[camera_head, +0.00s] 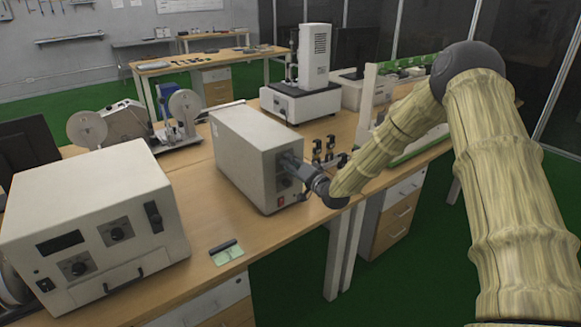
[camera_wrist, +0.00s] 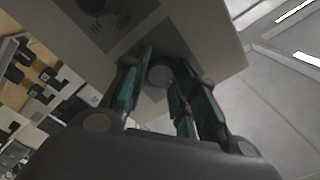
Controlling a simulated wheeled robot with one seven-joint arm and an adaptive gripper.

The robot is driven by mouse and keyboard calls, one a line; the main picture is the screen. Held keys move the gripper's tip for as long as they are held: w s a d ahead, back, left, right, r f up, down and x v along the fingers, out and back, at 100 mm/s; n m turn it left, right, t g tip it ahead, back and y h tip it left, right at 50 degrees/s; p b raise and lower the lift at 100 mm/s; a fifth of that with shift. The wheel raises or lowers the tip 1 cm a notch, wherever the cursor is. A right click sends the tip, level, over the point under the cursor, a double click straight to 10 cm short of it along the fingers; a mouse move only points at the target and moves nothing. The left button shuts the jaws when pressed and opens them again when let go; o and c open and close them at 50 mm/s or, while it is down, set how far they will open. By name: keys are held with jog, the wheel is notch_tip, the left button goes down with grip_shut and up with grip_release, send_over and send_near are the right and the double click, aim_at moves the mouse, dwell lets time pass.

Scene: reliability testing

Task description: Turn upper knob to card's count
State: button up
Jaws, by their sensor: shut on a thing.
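A light grey box (camera_head: 235,150) stands on the bench in the middle of the head view. My gripper (camera_head: 290,165) is at its front panel, and my arm and the fingers hide much of that panel. In the wrist view my gripper (camera_wrist: 165,65) has its fingers on both sides of a round grey knob (camera_wrist: 159,76), shut on it. A second dark knob (camera_wrist: 93,5) with printed marks shows at the top edge of the wrist view. I cannot tell the knob's setting. A small pale green card (camera_head: 227,257) lies near the bench's front edge; its marks are too small to read.
A larger white device (camera_head: 95,225) with knobs and a handle stands at left. A reel machine (camera_head: 130,122) and a white instrument (camera_head: 300,100) stand behind. Small black parts (camera_head: 325,152) stand close to the right of my gripper. Bare bench lies around the card.

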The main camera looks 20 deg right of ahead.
jog(key=shift+d+m, duration=0.1)
jog(key=shift+m, duration=0.2)
jog(key=o, duration=1)
jog(key=shift+s, duration=0.1)
jog(key=v, duration=1.1)
jog(key=shift+s+d, duration=0.15)
jog(key=shift+s, duration=0.25)
jog(key=shift+f, duration=0.1)
